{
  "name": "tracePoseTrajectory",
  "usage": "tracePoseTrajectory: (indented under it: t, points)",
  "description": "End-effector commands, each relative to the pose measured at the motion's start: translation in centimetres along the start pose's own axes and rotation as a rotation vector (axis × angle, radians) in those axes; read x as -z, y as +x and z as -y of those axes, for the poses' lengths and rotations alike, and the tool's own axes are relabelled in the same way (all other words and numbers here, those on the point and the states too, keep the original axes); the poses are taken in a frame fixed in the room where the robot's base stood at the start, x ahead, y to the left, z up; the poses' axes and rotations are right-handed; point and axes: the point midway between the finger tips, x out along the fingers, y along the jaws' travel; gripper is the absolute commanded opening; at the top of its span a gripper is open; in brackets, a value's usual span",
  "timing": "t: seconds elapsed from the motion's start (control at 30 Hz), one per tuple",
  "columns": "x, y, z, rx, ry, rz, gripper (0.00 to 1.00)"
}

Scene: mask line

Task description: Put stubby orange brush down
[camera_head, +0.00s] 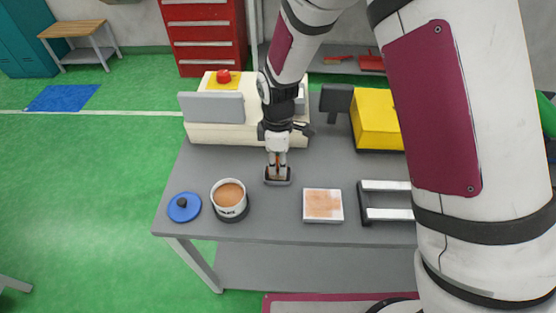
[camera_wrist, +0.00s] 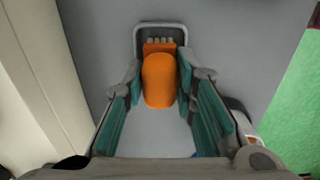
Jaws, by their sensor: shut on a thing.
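The stubby orange brush (camera_wrist: 159,80) is between the fingers of my gripper (camera_wrist: 158,88), which is shut on it. In the wrist view its rounded orange handle faces the camera, and pale bristle tips show at its far end. In the head view my gripper (camera_head: 277,160) points down over the grey table, and only a sliver of the brush shows between the fingers. The brush is at a small grey-rimmed holder (camera_head: 278,183), which also shows as a frame around its far end in the wrist view (camera_wrist: 160,25). I cannot tell whether the brush touches the holder's bottom.
On the grey table (camera_head: 270,228), a cup of brown liquid (camera_head: 230,196) and a blue lid (camera_head: 184,207) stand left of the holder. A white tile with an orange-brown patch (camera_head: 322,205) and a rack (camera_head: 384,200) lie right. A cream machine (camera_head: 215,125) stands behind.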

Motion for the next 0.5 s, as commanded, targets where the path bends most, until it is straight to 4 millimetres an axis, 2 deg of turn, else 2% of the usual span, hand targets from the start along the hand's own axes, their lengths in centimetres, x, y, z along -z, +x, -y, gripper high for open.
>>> tracePoseTrajectory:
  t: [0.2,0.23,0.3,0.5]
  points:
    - [-0.01,0.42,0.01,0.001,-0.001,0.001,0.03]
    - [0.0,0.34,0.02,0.001,-0.001,0.001,0.32]
    - [0.0,0.32,0.04,0.001,0.0,0.001,0.45]
    - [0.0,0.3,0.04,0.001,0.0,0.0,0.45]
